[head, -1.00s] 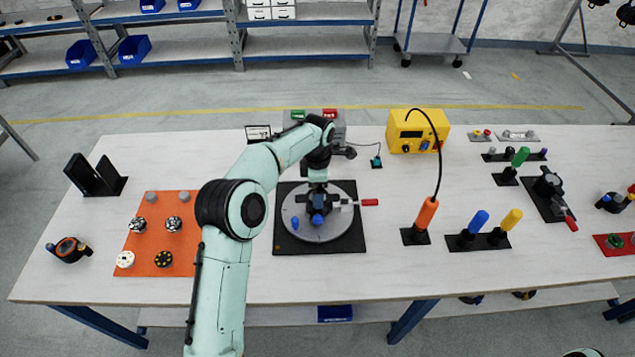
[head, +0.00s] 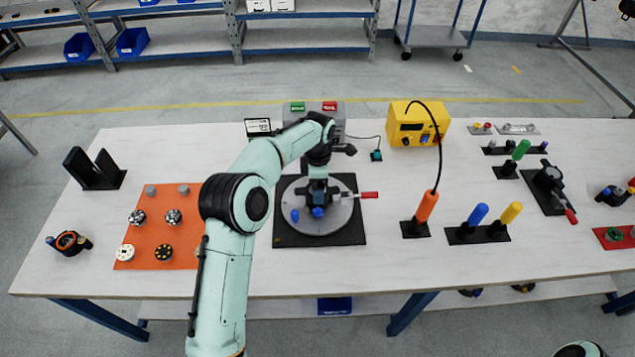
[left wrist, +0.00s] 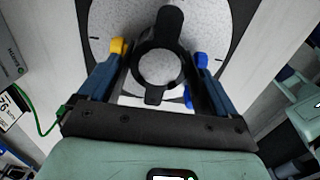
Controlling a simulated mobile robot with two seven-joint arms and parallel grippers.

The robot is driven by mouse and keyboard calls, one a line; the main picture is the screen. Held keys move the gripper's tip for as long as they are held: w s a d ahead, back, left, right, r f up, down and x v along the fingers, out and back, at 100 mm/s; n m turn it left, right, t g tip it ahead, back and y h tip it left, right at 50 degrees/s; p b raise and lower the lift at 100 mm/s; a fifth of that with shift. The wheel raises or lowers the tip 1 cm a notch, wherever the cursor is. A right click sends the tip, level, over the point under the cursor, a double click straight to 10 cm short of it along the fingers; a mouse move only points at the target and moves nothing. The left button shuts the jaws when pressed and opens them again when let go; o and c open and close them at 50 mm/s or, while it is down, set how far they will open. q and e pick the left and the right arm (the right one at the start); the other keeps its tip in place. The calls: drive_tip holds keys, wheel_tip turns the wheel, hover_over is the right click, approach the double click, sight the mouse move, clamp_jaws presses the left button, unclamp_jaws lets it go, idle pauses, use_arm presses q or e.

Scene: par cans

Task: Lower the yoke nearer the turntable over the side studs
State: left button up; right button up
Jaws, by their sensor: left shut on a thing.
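The turntable is a grey disc (head: 338,220) on a black square base, near the middle of the table. My left gripper (head: 318,197) is above it, pointing down. In the left wrist view, its two blue-grey fingers (left wrist: 157,78) flank a dark ring-shaped piece (left wrist: 171,28), apparently the yoke, and are shut on it. Through the ring I see a speckled grey surface. A yellow knob (left wrist: 117,46) and a blue knob (left wrist: 201,62) show near the fingertips. The side studs cannot be made out clearly; I cannot tell whether the yoke touches them. My right gripper is out of view.
A red-handled clamp (head: 369,195) stands at the turntable's right. An orange mat (head: 183,252) with several round parts lies left. A dark ring-shaped piece (head: 68,242) sits further left. An orange-handled tool (head: 427,205) and a yellow box (head: 413,124) stand right. Bare table lies in front.

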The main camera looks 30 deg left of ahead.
use_arm(q)
drive_tip(key=shift+f, duration=0.2)
idle(0.6)
drive_tip(key=o, duration=0.8)
drive_tip(key=shift+c, duration=0.2)
drive_tip(key=shift+r, duration=0.1)
wheel_tip(320, 180, up, 13)
drive_tip(key=shift+r+p, duration=0.1)
drive_tip(key=shift+p, duration=1.05)
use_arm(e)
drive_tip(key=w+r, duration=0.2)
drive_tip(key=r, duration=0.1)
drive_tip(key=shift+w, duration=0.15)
